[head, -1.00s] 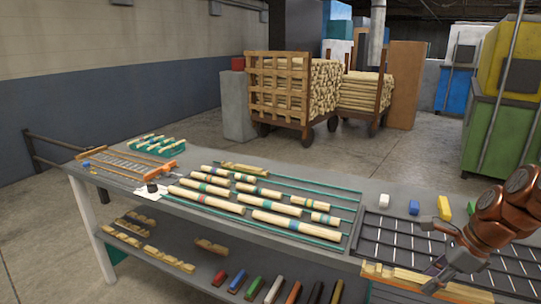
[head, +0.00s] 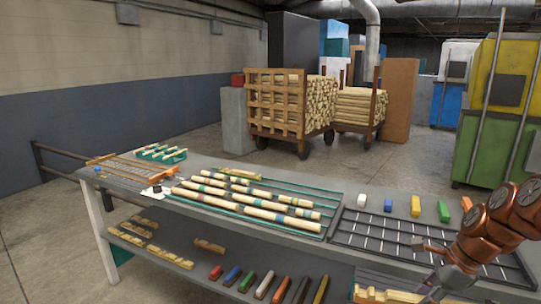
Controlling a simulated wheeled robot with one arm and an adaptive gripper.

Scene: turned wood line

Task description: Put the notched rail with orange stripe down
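The notched rail with orange stripe (head: 390,295) is pale wood with an orange end at its left. It shows at the bottom edge of the head view, in front of the table's front edge, and its lower part is cut off. My gripper (head: 432,278) is at the rail's right end and appears shut on it. The contact is partly hidden by the fingers and the frame edge. The rail looks held in the air, off the tabletop and apart from the shelf.
A dark gridded rack (head: 372,232) lies on the table beside my arm, with coloured blocks (head: 415,206) behind it. Striped round rods (head: 265,198) lie to the left. Notched pieces (head: 170,258) and coloured bars (head: 265,287) lie on the lower shelf. A green holder (head: 160,153) stands at the far left.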

